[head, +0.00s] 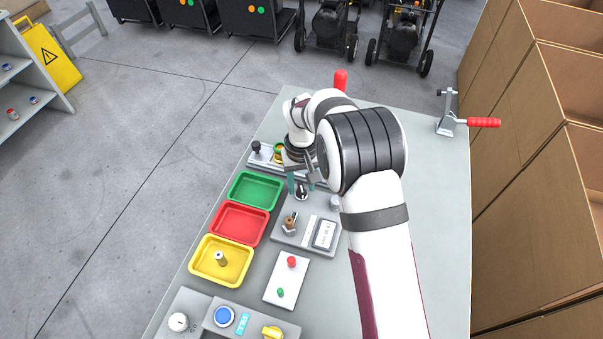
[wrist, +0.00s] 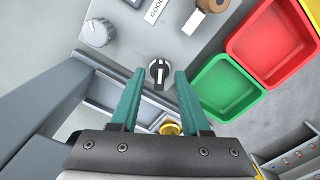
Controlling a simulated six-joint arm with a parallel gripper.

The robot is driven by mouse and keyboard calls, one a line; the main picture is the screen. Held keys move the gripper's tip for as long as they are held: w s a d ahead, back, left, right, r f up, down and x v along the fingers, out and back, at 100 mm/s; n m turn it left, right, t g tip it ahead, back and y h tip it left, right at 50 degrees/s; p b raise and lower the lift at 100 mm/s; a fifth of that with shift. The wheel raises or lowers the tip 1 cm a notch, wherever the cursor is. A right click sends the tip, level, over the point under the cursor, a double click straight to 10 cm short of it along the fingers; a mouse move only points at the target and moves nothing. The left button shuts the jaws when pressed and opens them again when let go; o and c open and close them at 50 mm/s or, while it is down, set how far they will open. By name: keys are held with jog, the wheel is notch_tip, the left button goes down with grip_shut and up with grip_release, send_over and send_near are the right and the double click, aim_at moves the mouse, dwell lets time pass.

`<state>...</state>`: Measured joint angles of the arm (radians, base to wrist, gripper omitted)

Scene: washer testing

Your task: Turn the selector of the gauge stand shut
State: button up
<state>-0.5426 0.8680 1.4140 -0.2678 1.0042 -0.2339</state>
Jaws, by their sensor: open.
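The gauge stand (head: 283,236) is a grey panel on the bench; it also shows in the wrist view (wrist: 190,47). Its selector (wrist: 160,71) is a black round knob with a white mark, near the panel's edge. My gripper (wrist: 160,76) is open, its teal fingers on either side of the selector in that view. I cannot tell whether the fingers touch it. In the head view my gripper (head: 301,184) is over the stand's far end, partly hidden by my arm.
Beside the stand are green (head: 236,205), red (head: 220,238) and yellow (head: 205,277) trays. A grey knob (wrist: 98,32) and a brown part (wrist: 212,5) stand on the panel. A red-handled clamp (head: 447,124) is at the bench's far right.

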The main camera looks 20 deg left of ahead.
aim_at(302, 188)
notch_tip(302, 188, up, 15)
jog(key=shift+r, duration=0.15)
